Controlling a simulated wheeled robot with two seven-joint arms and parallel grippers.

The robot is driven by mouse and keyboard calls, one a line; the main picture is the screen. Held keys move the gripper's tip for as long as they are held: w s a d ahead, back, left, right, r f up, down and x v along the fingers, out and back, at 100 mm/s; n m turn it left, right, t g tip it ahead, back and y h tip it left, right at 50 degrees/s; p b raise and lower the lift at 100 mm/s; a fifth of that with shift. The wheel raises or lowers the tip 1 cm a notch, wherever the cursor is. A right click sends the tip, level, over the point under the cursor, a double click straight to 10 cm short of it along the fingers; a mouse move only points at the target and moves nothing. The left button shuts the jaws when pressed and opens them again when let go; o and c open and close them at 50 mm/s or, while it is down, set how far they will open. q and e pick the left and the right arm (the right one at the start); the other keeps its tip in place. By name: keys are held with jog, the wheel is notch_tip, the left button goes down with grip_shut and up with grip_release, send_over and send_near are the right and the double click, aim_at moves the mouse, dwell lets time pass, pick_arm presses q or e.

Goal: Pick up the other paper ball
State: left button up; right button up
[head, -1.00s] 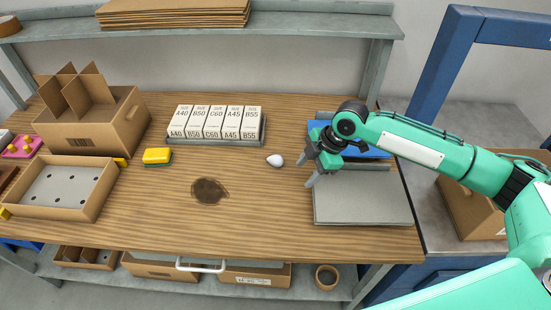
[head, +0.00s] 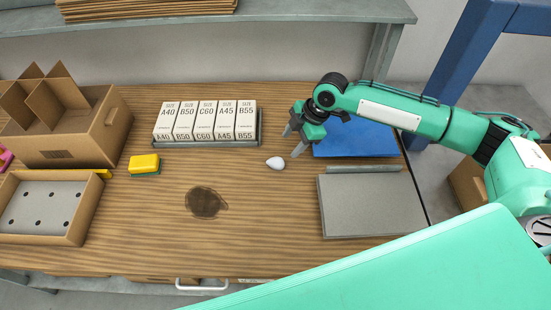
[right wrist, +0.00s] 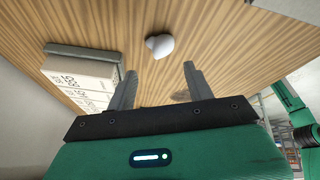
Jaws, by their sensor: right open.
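A small white paper ball (head: 275,163) lies on the wooden table, right of the middle. My right gripper (head: 291,143) is open and empty, just above and beside the ball in the head view, with its fingers pointing down. In the right wrist view the ball (right wrist: 160,45) lies on the table beyond the two spread fingertips (right wrist: 160,72), roughly centred between them and apart from them. No second paper ball shows. My left gripper is not in view.
A tray of white size boxes (head: 205,120) stands behind and left of the ball. A yellow sponge (head: 144,164), a dark stain (head: 205,202), cardboard boxes (head: 63,125), a grey pad (head: 370,206) and a blue sheet (head: 355,138) lie around. Bare wood surrounds the ball.

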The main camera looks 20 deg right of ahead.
aim_at(279, 159)
jog(key=x, duration=0.4)
jog(key=shift+w, duration=0.15)
jog(key=shift+f, duration=0.2)
jog(key=shift+a+f+p, duration=0.6)
jog(key=shift+f+p, duration=0.05)
jog(key=shift+p, duration=0.15)
jog(key=x, duration=0.2)
jog(key=shift+a+f+p, duration=0.15)
jog(key=shift+f+p, duration=0.1)
jog(key=shift+p, duration=0.05)
jog(key=shift+a+f, duration=0.1)
jog(key=shift+f, duration=0.25)
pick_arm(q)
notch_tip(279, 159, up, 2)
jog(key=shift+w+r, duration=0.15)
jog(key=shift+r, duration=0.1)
pick_arm(e)
jog(key=shift+f, duration=0.15)
jog(key=c, duration=0.7)
jog(key=shift+c, duration=0.3)
